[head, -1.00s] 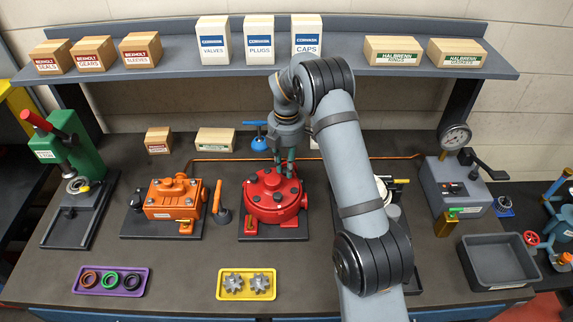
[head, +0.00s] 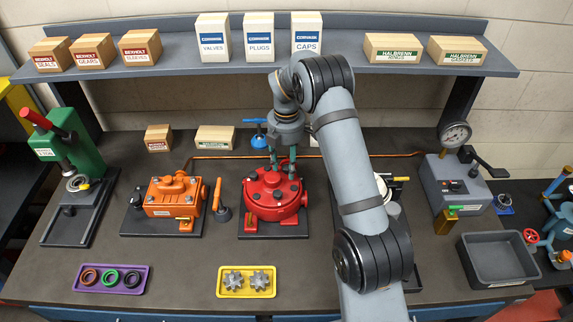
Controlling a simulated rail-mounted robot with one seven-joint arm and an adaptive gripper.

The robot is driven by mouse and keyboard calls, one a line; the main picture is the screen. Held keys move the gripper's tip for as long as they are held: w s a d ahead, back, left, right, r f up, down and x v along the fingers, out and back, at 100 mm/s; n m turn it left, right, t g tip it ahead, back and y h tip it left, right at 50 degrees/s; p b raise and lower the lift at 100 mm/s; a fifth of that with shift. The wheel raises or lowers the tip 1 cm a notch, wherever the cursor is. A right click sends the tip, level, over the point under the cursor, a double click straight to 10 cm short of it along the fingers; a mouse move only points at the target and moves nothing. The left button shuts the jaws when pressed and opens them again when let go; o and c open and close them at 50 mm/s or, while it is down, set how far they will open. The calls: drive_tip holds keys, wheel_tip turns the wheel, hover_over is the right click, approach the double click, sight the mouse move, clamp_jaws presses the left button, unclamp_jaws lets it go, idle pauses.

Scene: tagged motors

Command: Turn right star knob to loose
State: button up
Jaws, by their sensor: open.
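The red round motor housing (head: 272,210) sits on a dark base plate at the middle of the bench. Several small dark knobs are on its top, including one toward the right (head: 294,187). They are too small to make out a star shape or how tight they are. My gripper (head: 283,172) points down over the back of the red housing, with its fingers apart and nothing seen between them. The fingertips are close to the top of the housing; I cannot tell whether they touch a knob. They partly hide the back of the top.
An orange motor (head: 173,198) stands to the left. A yellow tray (head: 247,293) with gears lies in front, beside a purple tray (head: 72,288) with rings. My arm hides part of the bench right of the red housing. A grey bin (head: 500,280) is at right.

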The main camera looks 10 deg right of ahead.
sight(286, 167)
wheel_tip(286, 167, up, 12)
idle(0.6)
wheel_tip(286, 167, down, 12)
drive_tip(key=shift+w, duration=0.1)
idle(0.7)
